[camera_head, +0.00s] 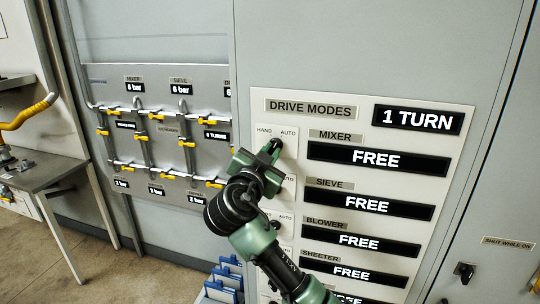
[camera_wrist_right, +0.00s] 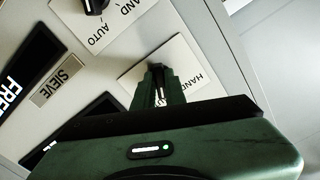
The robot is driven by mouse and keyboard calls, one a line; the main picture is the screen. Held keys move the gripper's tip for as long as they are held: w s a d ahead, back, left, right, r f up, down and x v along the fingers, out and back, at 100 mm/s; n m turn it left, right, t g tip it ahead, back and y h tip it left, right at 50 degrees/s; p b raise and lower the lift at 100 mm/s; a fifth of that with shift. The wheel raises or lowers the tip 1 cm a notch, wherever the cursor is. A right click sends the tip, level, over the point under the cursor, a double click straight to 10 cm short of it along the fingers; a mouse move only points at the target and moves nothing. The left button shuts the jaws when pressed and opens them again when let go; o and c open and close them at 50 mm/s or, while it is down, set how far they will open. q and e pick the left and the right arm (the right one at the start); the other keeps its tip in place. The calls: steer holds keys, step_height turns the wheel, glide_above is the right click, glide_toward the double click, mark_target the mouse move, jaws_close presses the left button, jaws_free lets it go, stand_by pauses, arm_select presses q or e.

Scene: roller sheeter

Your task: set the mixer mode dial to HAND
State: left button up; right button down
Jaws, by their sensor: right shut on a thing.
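The mixer dial (camera_head: 277,141) is a small black knob on a white plate marked HAND and AUTO, in the top row of the drive modes panel. My right gripper (camera_head: 270,150) is shut on it, and the fingers hide most of the knob, so its pointing direction cannot be told. In the right wrist view, the fingers (camera_wrist_right: 158,80) meet the dial plate (camera_wrist_right: 184,57), with HAND readable to their right. The mixer display (camera_head: 378,158) reads FREE. My left gripper is not in view.
Sieve, blower and sheeter displays below also read FREE; the sieve dial (camera_wrist_right: 95,5) is close beside my right gripper. The top display (camera_head: 417,119) reads 1 TURN. Pipes with yellow-handled valves (camera_head: 145,140) are on the left. A black switch (camera_head: 465,271) is at lower right.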

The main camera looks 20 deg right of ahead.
steer(key=shift+f+n+b, duration=0.25)
steer(key=shift+n+b, duration=0.7)
steer(key=shift+n, duration=0.05)
steer(key=n, duration=0.2)
steer(key=shift+r+n+b, duration=0.1)
steer(key=shift+n+b, duration=0.2)
steer(key=n, duration=0.3)
steer(key=shift+s+d+r, duration=0.1)
steer(key=shift+n+p, duration=0.4)
steer(key=shift+n, duration=1.4)
steer(key=c, duration=1.5)
jaws_free()
steer(key=shift+o, duration=0.2)
steer(key=shift+s, duration=0.1)
